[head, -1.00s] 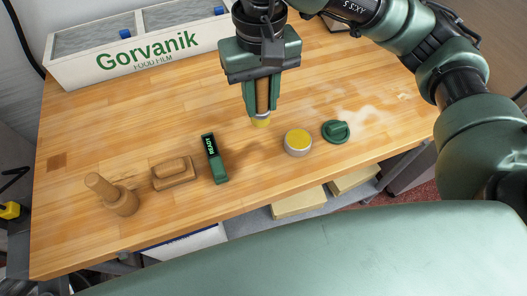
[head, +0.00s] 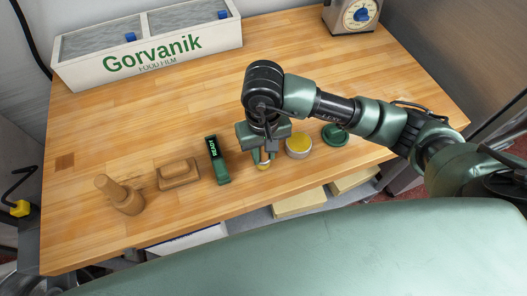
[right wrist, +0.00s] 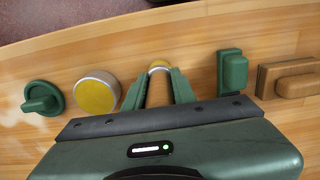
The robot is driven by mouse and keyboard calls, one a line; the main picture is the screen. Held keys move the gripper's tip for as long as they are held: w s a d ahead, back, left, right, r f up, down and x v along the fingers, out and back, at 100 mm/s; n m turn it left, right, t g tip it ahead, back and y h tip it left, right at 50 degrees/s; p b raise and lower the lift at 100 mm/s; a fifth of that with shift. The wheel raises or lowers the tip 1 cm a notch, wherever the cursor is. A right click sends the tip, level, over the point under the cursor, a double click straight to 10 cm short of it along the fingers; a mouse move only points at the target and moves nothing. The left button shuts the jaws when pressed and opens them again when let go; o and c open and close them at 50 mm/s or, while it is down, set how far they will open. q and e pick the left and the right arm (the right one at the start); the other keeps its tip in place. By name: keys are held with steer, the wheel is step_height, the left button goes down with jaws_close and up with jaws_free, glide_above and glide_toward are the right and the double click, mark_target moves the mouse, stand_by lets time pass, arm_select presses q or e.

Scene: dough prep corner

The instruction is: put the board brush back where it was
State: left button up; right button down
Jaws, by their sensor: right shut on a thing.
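The brush is low at the worktop's near side, between the green READY device (head: 217,160) and the round yellow-topped tin (head: 299,146). Whether it touches the wood, I cannot tell. My left gripper is not in view.
In the row on the wooden worktop (head: 220,95) are also a wooden pestle-like tool (head: 122,196), a wooden block with a handle (head: 178,174) and a green knobbed disc (head: 335,136). A Gorvanik box (head: 150,65) and a dial scale (head: 352,14) stand behind. The worktop's middle is clear.

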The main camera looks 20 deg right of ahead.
steer(key=shift+f, duration=0.6)
steer(key=shift+f, duration=0.15)
steer(key=c, duration=1.2)
jaws_free()
steer(key=shift+o, duration=0.2)
